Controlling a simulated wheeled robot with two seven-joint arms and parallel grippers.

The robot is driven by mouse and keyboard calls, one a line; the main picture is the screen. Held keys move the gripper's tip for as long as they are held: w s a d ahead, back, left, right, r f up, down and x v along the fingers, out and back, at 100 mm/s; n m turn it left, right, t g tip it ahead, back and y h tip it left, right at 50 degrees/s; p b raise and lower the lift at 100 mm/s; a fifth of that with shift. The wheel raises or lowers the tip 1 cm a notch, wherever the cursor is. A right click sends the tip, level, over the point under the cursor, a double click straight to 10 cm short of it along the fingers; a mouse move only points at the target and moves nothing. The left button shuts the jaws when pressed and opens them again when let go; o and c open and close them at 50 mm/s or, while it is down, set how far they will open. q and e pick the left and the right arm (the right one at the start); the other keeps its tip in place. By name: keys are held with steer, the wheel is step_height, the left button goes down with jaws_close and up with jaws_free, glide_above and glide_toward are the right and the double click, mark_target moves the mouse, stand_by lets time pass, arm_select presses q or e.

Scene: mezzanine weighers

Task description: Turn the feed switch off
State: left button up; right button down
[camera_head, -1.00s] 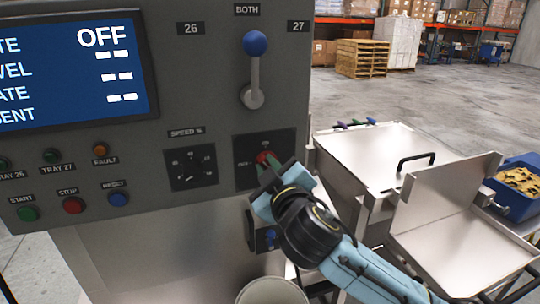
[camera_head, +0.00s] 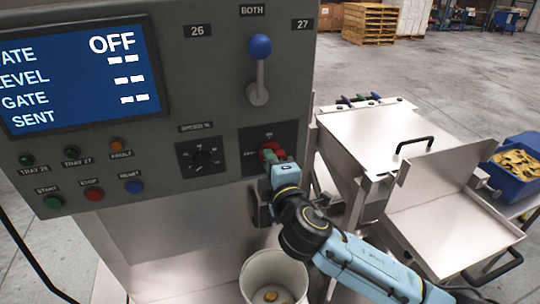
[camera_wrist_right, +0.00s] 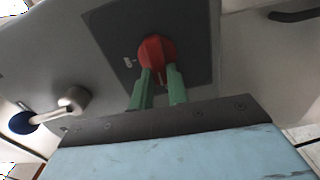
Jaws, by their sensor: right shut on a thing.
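The feed switch is a red rotary knob (camera_head: 271,150) on a dark plate at the lower right of the grey panel. It also shows in the right wrist view (camera_wrist_right: 157,52), between green fingers. My right gripper (camera_head: 271,158) is shut on the red knob, its fingertips on either side of it. The knob's exact angle is partly hidden by the fingers. The blue display (camera_head: 82,80) reads OFF in its top row, with dashes below. My left gripper is not in view.
A blue-knobbed lever (camera_head: 259,70) stands upright above the switch. A speed dial (camera_head: 202,158) and several push buttons are to the left. Metal trays (camera_head: 455,230) and a blue bin (camera_head: 515,172) are at right.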

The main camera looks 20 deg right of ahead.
steer(key=shift+f+n, duration=0.1)
steer(key=shift+n, duration=0.3)
steer(key=c, duration=1.4)
jaws_free()
steer(key=shift+o, duration=0.2)
steer(key=s+b, duration=0.2)
steer(key=s, duration=1.1)
steer(key=shift+s+d, duration=0.2)
steer(key=shift+d, duration=0.05)
